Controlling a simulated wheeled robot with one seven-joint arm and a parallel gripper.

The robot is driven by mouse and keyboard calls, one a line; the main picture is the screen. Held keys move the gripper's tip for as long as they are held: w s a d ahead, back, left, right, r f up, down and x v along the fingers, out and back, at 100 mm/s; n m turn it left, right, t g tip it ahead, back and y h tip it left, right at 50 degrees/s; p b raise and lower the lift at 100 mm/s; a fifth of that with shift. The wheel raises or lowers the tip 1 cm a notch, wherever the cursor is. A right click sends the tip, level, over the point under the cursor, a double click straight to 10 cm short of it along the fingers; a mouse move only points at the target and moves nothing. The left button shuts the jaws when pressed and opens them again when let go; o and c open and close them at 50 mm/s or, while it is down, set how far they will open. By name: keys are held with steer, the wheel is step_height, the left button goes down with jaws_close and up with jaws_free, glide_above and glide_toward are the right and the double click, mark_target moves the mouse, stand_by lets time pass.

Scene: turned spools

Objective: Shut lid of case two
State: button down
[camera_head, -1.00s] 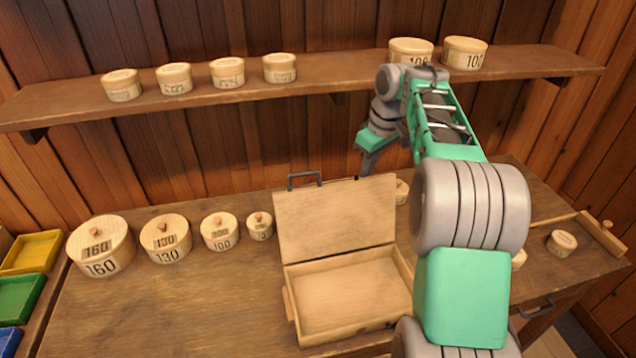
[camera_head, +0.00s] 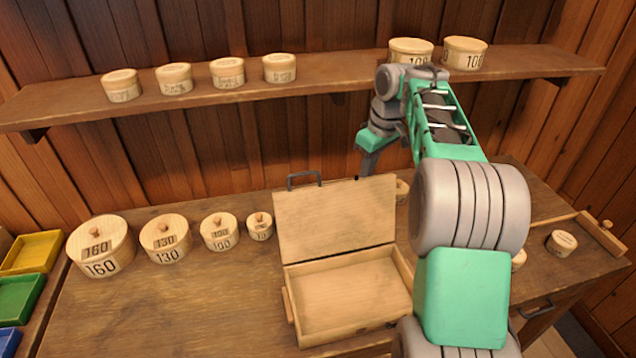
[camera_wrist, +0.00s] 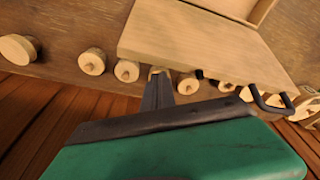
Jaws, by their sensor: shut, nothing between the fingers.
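A pale wooden case (camera_head: 341,297) stands open on the bench in the head view, its box empty. Its lid (camera_head: 335,218) stands up at the back edge, leaning slightly backward, with a dark handle (camera_head: 304,180) on its top edge. No number shows on this case. My gripper (camera_head: 367,174) is shut and empty, pointing down at the lid's top right edge, apparently behind it. In the wrist view the shut fingers (camera_wrist: 158,74) are beside the pale lid (camera_wrist: 205,45), and the handle (camera_wrist: 272,101) is to the right. I cannot tell whether they touch.
Several round numbered boxes (camera_head: 101,249) stand in a row left of the case. A shelf (camera_head: 330,85) with more round boxes runs along the wall behind my arm. Coloured trays (camera_head: 32,252) are at the far left. The bench front left (camera_head: 170,315) is clear.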

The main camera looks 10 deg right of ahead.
steer(key=shift+f+b, duration=1.45)
steer(key=shift+f, duration=0.25)
steer(key=shift+s, duration=0.1)
steer(key=s+b, duration=0.4)
steer(key=s, duration=0.5)
steer(key=shift+s, duration=0.15)
stand_by(0.9)
steer(key=shift+d, duration=0.1)
stand_by(0.6)
step_height(320, 180, up, 8)
steer(key=p, duration=0.7)
steer(key=shift+p, duration=0.4)
